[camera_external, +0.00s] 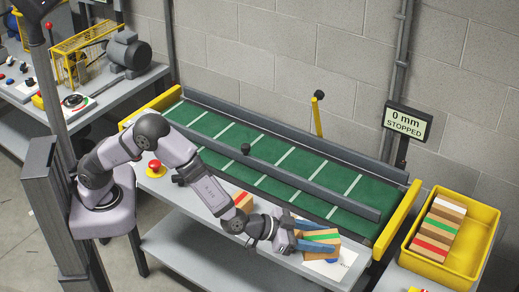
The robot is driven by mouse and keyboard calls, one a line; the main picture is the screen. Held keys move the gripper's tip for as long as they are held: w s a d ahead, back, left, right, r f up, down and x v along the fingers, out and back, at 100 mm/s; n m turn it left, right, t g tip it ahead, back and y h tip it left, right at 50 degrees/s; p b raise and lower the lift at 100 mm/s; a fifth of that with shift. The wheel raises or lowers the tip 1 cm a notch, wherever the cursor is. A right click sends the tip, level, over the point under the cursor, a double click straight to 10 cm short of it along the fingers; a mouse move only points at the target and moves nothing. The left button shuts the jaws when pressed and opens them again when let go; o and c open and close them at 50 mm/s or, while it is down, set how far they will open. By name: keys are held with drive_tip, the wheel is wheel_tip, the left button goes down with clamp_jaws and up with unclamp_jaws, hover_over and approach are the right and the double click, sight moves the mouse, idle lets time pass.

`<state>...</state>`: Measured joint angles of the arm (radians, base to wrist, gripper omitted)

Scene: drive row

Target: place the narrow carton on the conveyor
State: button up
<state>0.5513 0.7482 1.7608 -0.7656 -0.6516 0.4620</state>
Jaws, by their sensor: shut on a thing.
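My gripper (316,235), with blue fingers, is shut on a brown carton with a green stripe (322,237) at the near right side of the bench, in front of the conveyor. The fingers partly cover this carton, and whether it is resting or lifted I cannot tell. A second brown carton with a red stripe (242,201) is on the bench behind my forearm, partly hidden. Which one is narrow is hard to tell from here. The conveyor (288,163) has a green belt with white cross lines, grey side rails and yellow ends. No carton shows on the belt.
A yellow bin (465,268) at the right holds several striped cartons. A sign (407,121) reads "0 mm STOPPED".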

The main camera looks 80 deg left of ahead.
drive_tip(key=s+a+f+n+y, duration=0.1)
drive_tip(key=a+n+y, duration=0.1)
drive_tip(key=a, duration=0.2)
drive_tip(key=s+a+f+n+g+y, duration=0.1)
drive_tip(key=s+a+n+y, duration=0.1)
drive_tip(key=a, duration=0.3)
drive_tip(key=s+a+f+n+y, duration=0.1)
drive_tip(key=s+a+n+y, duration=0.1)
drive_tip(key=a+y, duration=0.1)
drive_tip(key=shift+s+a+f+n+g+y, duration=0.1)
drive_tip(key=shift+a+f+n+g+y, duration=0.1)
drive_tip(key=shift+a, duration=0.25)
drive_tip(key=shift+s+a+f+n+g+y, duration=0.1)
drive_tip(key=shift+a+f+n+y, duration=0.1)
drive_tip(key=shift+a, duration=0.25)
drive_tip(key=shift+s+a+r+n+g+y, duration=0.3)
drive_tip(key=shift+s+a+n+g+y, duration=0.4)
drive_tip(key=shift+s+a, duration=1.3)
drive_tip(key=shift+s+a+r+n+g+y, duration=0.35)
drive_tip(key=shift+s+a+n+y, duration=0.5)
drive_tip(key=shift+a, duration=2.2)
drive_tip(key=shift+f+p, duration=0.75)
drive_tip(key=shift+f, duration=4.15)
drive_tip(key=shift+f, duration=0.1)
drive_tip(key=shift+f, duration=0.1)
drive_tip(key=o, duration=1.2)
